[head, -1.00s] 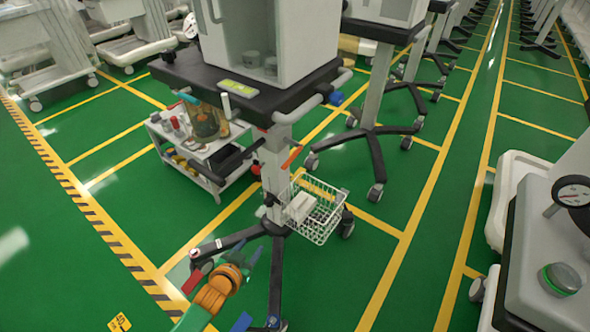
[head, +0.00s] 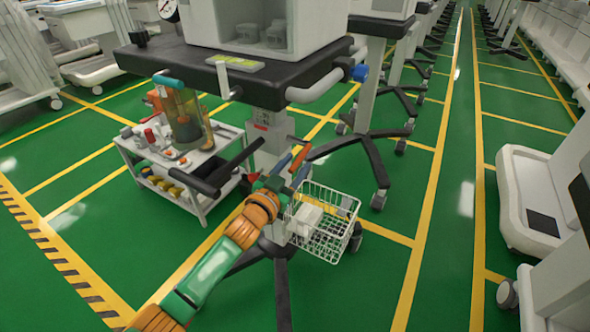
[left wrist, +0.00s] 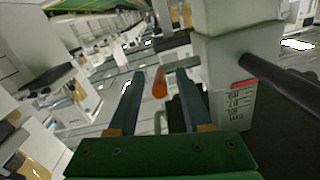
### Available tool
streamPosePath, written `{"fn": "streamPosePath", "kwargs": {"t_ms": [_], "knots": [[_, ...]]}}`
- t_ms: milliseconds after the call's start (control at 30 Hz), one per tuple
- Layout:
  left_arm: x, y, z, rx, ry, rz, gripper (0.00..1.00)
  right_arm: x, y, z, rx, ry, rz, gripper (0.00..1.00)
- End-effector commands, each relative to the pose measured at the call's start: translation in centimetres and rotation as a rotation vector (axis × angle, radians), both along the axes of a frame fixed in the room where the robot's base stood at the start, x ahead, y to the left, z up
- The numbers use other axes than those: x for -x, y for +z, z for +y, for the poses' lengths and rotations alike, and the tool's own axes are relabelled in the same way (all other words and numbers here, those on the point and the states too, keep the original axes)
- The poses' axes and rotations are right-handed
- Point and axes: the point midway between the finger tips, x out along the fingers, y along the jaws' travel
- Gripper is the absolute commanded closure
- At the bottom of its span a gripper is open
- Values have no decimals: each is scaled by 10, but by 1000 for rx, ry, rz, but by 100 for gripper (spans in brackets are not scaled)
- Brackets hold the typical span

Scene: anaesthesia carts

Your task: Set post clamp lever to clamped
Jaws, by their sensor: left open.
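The post clamp lever, an orange-red bar (head: 300,157), sticks out from the cart's grey post (head: 270,135) in the head view. My left gripper (head: 289,172) is at the post, just below and beside the lever, with its fingers pointing toward it. In the left wrist view the lever's orange end (left wrist: 160,83) shows in the gap between the two open fingers of my left gripper (left wrist: 159,74). I cannot tell whether either finger touches it. The lever's root is partly hidden. My right gripper is in neither view.
A white wire basket (head: 325,225) hangs on the post close to the right of my gripper. The dark cart top (head: 235,75) overhangs above. A black handle (head: 215,170) juts out to the left. A small white trolley (head: 185,165) stands behind.

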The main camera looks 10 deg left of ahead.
Motion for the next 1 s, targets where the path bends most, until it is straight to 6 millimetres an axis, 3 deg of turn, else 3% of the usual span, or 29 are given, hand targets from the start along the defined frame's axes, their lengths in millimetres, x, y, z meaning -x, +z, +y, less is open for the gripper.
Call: {"fn": "streamPosePath", "kwargs": {"t_ms": [233,400,433,1000], "knots": [[-1,0,-1,0,0,0,50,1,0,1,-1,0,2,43],[-1,0,-1,0,0,0,96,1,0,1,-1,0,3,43],[-1,0,-1,0,0,0,100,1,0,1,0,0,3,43],[-1,0,-1,0,-1,1,100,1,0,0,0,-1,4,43]]}}
